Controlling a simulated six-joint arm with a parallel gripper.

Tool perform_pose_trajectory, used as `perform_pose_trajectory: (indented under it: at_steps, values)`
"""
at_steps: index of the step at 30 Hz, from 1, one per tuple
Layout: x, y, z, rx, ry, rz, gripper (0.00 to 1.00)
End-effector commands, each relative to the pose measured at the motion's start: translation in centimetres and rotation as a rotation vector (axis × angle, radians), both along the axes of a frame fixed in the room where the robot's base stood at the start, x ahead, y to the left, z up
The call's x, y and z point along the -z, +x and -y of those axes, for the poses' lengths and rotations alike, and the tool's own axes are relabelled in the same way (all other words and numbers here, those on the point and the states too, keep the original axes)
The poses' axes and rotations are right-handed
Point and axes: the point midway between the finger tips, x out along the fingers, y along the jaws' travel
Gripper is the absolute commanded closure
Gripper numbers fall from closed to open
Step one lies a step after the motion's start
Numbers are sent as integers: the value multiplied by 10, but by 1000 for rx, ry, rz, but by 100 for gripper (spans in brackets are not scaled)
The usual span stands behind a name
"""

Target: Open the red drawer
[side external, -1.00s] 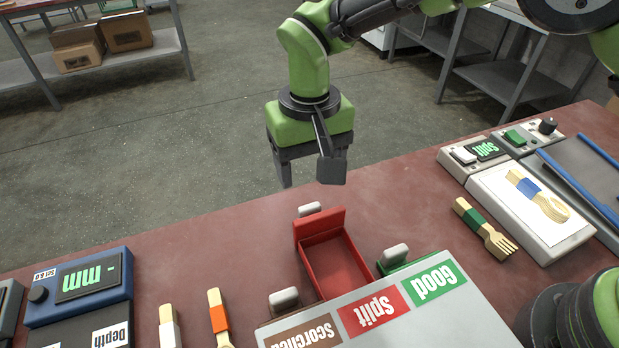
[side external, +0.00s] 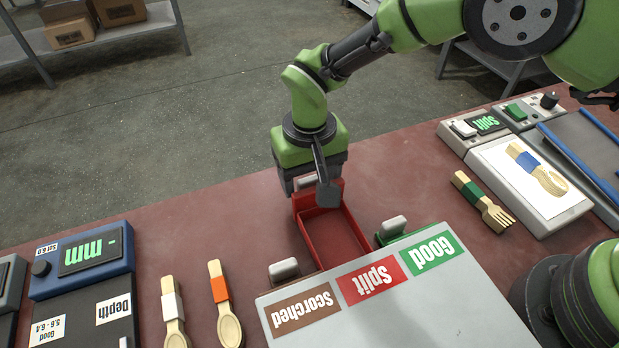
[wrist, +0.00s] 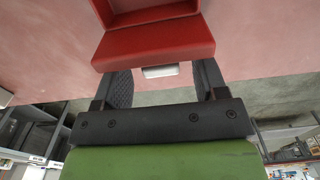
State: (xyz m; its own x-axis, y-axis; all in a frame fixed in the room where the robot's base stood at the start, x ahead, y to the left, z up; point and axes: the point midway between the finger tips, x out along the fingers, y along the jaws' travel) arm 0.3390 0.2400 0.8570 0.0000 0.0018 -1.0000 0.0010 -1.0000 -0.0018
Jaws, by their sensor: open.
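The red drawer (side external: 335,238) sticks out of the grey cabinet (side external: 400,308) under the "Split" label, and its empty inside shows. Its pale handle (wrist: 160,71) is on the front panel, which also shows in the wrist view (wrist: 155,45). My gripper (side external: 310,196) is at the drawer's front end, fingers pointing down. In the wrist view my gripper (wrist: 163,82) is open, with one finger on each side of the handle and a gap beside each. In the side view my gripper hides most of the handle.
Brown and green drawers with pale handles (side external: 284,269) (side external: 392,229) flank the red one. Wooden spoons (side external: 223,305) lie at left by a depth gauge (side external: 80,265). A fork (side external: 484,203) and a display panel (side external: 530,190) are at right. The table before the drawer is clear.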

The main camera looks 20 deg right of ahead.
Motion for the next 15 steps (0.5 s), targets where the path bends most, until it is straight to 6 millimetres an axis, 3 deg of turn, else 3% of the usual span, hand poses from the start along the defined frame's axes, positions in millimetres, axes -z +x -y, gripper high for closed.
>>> perform_pose_trajectory:
  at_steps: [5, 14, 15]
  values:
    - [16, 0, 0, 0, 1, -1, 34]
    - [17, 0, 0, 0, 1, 0, 34]
    - [17, 0, 0, 0, 1, 0, 43]
